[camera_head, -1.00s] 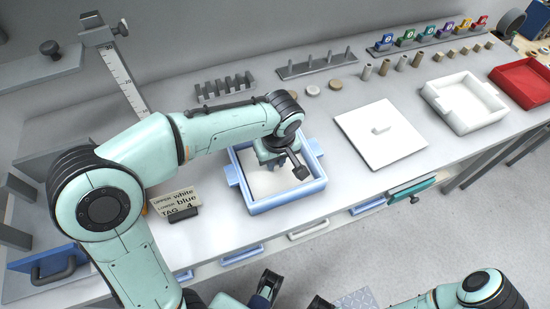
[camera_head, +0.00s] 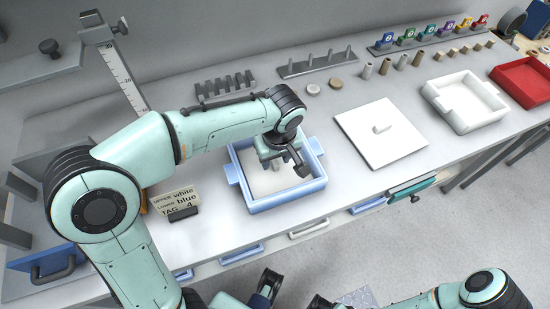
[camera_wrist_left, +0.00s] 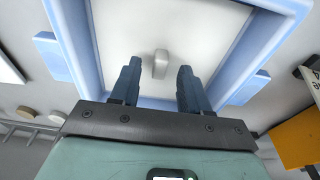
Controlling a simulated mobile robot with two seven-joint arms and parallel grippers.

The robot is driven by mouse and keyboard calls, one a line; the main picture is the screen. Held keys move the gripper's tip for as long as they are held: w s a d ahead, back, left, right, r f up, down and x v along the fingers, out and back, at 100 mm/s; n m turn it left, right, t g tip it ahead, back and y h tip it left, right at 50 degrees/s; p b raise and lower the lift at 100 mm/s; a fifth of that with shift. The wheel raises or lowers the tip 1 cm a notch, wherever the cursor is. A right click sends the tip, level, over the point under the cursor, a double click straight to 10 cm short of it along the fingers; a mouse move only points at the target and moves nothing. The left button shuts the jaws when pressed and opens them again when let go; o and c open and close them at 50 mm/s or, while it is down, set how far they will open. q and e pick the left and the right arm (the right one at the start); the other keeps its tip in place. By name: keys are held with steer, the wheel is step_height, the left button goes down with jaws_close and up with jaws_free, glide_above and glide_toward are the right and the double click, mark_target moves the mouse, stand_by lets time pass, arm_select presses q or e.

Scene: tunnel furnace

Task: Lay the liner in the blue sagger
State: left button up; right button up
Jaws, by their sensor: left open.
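The blue sagger (camera_head: 287,202) stands on the bench, an open square tray with a lug on its side. The white liner (camera_wrist_left: 125,38) appears to lie flat inside it, with a small pale grip tab (camera_wrist_left: 161,64) standing up from its middle. My left gripper (camera_head: 274,164) is over the sagger, pointing down. In the left wrist view its two dark blue fingers (camera_wrist_left: 159,82) are spread apart, one on each side of the tab, with nothing held between them. The wrist partly hides the liner in the head view.
A white lid with a knob (camera_head: 402,148) lies right of the sagger. A white sagger (camera_head: 440,98) and a red tray (camera_head: 515,77) stand farther right. A tag sign (camera_head: 176,200) stands left. Posts and small discs are behind. The bench's front edge is close.

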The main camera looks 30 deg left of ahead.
arm_select(q)
step_height(320, 180, up, 12)
steer(key=s+d+p, duration=0.1)
steer(key=p, duration=0.1)
steer(key=shift+d+f, duration=0.2)
steer(key=shift+s, duration=0.1)
